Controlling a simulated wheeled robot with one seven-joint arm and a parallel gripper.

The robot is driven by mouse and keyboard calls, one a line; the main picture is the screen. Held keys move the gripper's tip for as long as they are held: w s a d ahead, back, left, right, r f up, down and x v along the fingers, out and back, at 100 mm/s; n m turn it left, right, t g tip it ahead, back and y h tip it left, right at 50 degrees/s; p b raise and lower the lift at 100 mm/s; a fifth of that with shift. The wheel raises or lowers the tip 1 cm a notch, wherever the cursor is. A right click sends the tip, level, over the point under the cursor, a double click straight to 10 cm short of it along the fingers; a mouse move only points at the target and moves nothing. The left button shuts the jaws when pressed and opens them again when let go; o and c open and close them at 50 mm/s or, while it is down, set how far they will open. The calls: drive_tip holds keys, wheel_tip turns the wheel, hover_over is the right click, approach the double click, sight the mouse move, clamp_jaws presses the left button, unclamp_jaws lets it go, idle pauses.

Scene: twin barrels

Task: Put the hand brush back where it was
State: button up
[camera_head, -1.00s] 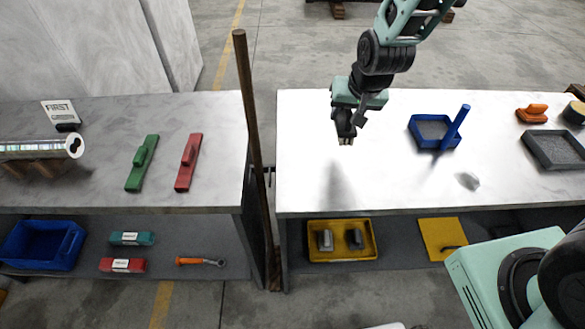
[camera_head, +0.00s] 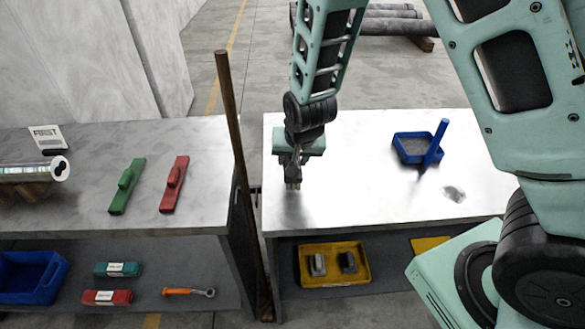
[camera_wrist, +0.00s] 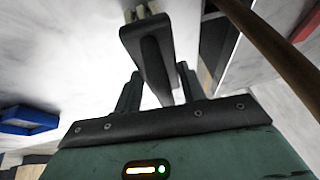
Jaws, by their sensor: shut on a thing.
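My gripper (camera_head: 292,160) is above the left part of the white table (camera_head: 370,207), near its left edge. In the wrist view my gripper (camera_wrist: 157,88) is shut on the dark hand brush (camera_wrist: 147,45), with one finger on each side of it. The brush has a long dark body, and pale tufts show at its far end. In the head view it is small and dark below my gripper, with light tips close over the tabletop. I cannot tell whether they touch the table.
A blue tray with an upright blue handle (camera_head: 411,159) and a grey patch (camera_head: 453,194) are to the right. A brown pole (camera_head: 232,130) stands between the tables. Green (camera_head: 127,185) and red (camera_head: 174,184) tools lie on the left table. The white table's middle is clear.

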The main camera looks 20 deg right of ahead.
drive_tip(key=shift+f, duration=1.6)
drive_tip(key=shift+f, duration=0.15)
drive_tip(key=o, duration=0.9)
